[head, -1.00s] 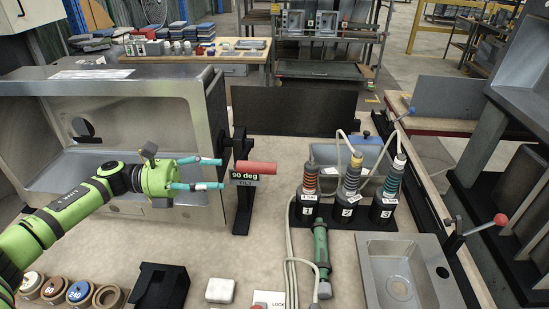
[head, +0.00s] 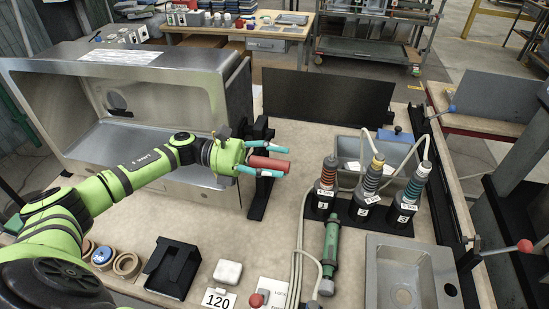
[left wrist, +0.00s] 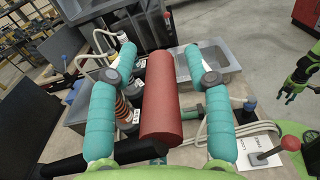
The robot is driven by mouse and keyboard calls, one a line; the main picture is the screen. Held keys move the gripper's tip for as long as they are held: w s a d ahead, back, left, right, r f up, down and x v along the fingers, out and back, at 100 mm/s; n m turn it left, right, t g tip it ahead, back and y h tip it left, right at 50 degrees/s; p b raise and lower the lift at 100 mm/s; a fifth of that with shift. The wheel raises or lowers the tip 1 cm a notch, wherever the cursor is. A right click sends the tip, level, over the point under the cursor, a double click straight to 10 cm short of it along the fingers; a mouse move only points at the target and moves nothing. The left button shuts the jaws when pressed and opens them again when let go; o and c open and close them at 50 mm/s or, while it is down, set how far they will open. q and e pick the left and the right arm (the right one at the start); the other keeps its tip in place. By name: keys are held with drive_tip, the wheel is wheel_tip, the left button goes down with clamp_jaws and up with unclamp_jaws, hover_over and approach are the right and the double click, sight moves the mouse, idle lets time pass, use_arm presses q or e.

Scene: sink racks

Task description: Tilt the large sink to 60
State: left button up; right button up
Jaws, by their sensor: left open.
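The large sink (head: 238,97) is a grey metal basin at the left in the head view, tipped up with its opening facing forward. A red cylindrical handle (head: 268,163) stands out at its right side, by a black upright frame (head: 262,134). My left gripper (head: 270,161) is open, with its teal fingers on either side of the handle. In the left wrist view, the red handle (left wrist: 162,100) lies between the spread fingers (left wrist: 157,60), with gaps on both sides. The angle label is hidden. My right gripper (left wrist: 294,84) seems to show small at the right edge there; its fingers are unclear.
Three tools in black holders (head: 367,192) with pale cables stand right of the handle. A green tool (head: 330,243) lies in front of them. A small sink (head: 398,285) with a red-knobbed lever (head: 524,246) is at front right. A "120" card (head: 218,299) lies at the front.

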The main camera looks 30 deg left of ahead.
use_arm(q)
clamp_jaws()
drive_tip(key=shift+r, duration=0.1)
drive_tip(key=shift+w+r, duration=0.1)
drive_tip(key=shift+r, duration=0.1)
drive_tip(key=shift+w+a+r+n, duration=0.1)
drive_tip(key=shift+w+r+n, duration=0.1)
drive_tip(key=shift+r, duration=0.15)
drive_tip(key=shift+w+a+r+n, duration=0.1)
drive_tip(key=shift+r+n, duration=0.1)
drive_tip(key=shift+r, duration=0.1)
drive_tip(key=w+a+r+n+b, duration=0.1)
drive_tip(key=w+r+n+b, duration=0.2)
drive_tip(key=w+r, duration=0.2)
drive_tip(key=shift+r+n+b, duration=0.3)
drive_tip(key=shift+r+b, duration=0.05)
drive_tip(key=shift+r, duration=0.5)
use_arm(e)
drive_tip(key=shift+w+d+f, duration=0.15)
drive_tip(key=shift+f, duration=0.75)
drive_tip(key=shift+w+d+f, duration=0.1)
drive_tip(key=shift+w+f, duration=0.05)
drive_tip(key=shift+f, duration=0.7)
use_arm(q)
drive_tip(key=shift+a, duration=0.1)
